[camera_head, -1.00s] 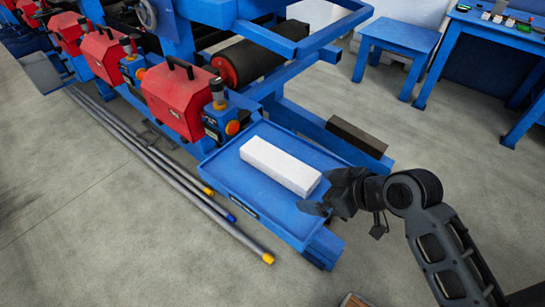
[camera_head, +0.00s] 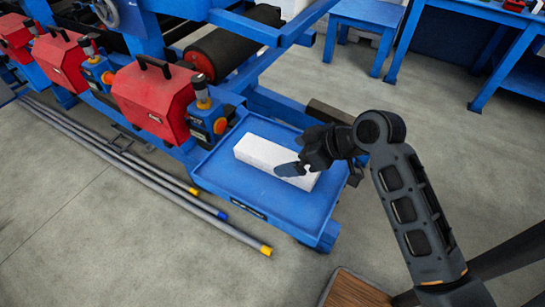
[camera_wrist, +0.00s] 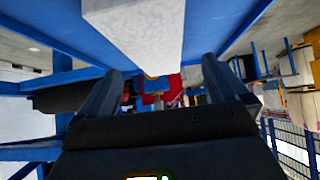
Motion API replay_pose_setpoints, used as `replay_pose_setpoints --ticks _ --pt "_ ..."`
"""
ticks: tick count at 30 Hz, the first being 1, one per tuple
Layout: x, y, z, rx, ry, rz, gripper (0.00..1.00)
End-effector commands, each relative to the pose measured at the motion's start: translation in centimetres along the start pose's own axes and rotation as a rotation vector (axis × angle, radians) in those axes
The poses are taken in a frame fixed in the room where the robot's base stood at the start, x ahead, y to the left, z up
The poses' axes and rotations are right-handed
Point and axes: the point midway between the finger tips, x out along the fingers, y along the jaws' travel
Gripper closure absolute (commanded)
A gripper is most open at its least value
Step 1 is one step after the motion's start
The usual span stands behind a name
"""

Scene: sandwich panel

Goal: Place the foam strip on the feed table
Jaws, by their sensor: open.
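The white foam strip (camera_head: 272,160) lies flat on the blue feed table (camera_head: 237,197), a shallow tray with a low rim, near its back part. My gripper (camera_head: 292,168) is at the strip's right end in the head view and covers part of that end. In the wrist view the foam strip (camera_wrist: 138,32) shows at the top, beyond the two dark fingers. The fingers (camera_wrist: 166,90) stand wide apart with nothing between them. I cannot tell whether a finger touches the strip.
A red box (camera_head: 155,100) and a control post with an orange button (camera_head: 220,125) stand left of the feed table. Long pipes (camera_head: 150,178) lie on the floor in front. A dark roller (camera_head: 232,45) is behind. Blue tables (camera_head: 365,14) stand at the back right.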

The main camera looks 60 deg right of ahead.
Motion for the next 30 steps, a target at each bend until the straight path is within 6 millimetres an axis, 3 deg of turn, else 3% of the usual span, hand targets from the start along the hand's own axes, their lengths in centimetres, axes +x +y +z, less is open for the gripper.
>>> replay_pose_setpoints --ticks 16,25,30 --pt "6.4 0.5 -0.3 0.000 0.000 0.000 0.00" --pt "6.9 0.5 -0.3 -0.001 0.000 0.001 0.00" --pt "6.8 0.5 -0.3 0.000 0.000 0.000 0.16"
